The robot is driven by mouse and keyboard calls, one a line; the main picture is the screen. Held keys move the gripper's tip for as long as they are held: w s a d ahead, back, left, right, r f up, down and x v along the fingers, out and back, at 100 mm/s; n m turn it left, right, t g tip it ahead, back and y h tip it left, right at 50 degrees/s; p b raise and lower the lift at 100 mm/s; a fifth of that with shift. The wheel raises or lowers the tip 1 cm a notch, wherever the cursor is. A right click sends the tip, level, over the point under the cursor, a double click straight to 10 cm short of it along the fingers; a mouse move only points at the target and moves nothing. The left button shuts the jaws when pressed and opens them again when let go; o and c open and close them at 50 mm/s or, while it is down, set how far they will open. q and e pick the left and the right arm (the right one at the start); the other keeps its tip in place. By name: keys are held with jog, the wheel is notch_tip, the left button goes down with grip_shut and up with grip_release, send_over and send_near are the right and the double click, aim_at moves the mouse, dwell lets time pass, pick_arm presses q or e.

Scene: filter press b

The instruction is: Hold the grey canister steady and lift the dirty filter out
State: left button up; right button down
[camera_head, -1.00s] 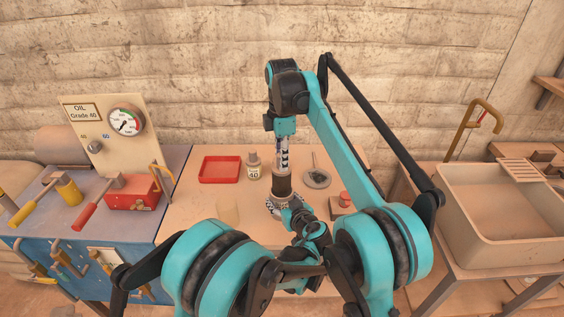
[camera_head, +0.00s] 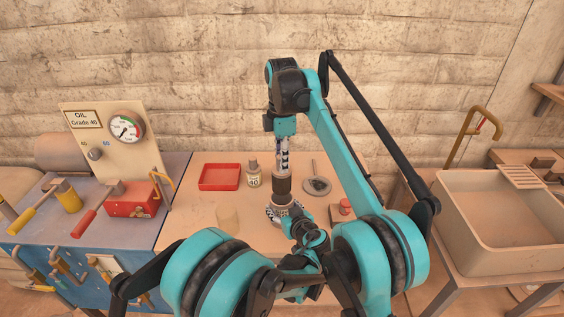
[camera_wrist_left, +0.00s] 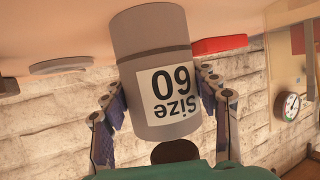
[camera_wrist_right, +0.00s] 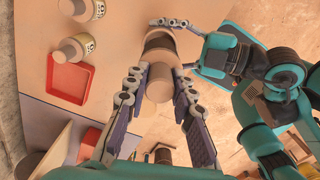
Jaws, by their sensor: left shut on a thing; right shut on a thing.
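The grey canister (camera_head: 284,202) stands upright on the table in the head view. Its "Size 60" label shows upside down in the left wrist view (camera_wrist_left: 167,95). My left gripper (camera_wrist_left: 158,90) is shut on it, one finger on each side. In the head view my left gripper (camera_head: 286,213) is low at the canister. The dirty filter (camera_head: 282,186) is a dark cylinder above the canister. My right gripper (camera_wrist_right: 160,78) comes down from above and is shut on the filter's tan upper part (camera_wrist_right: 159,86). How deep the filter sits in the canister is hidden.
The blue oil bench (camera_head: 110,240) is left, a sink (camera_head: 500,220) right.

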pick_arm(q)
jog(key=o, duration=1.5)
jog(key=shift+o, duration=0.2)
jog(key=v, duration=1.2)
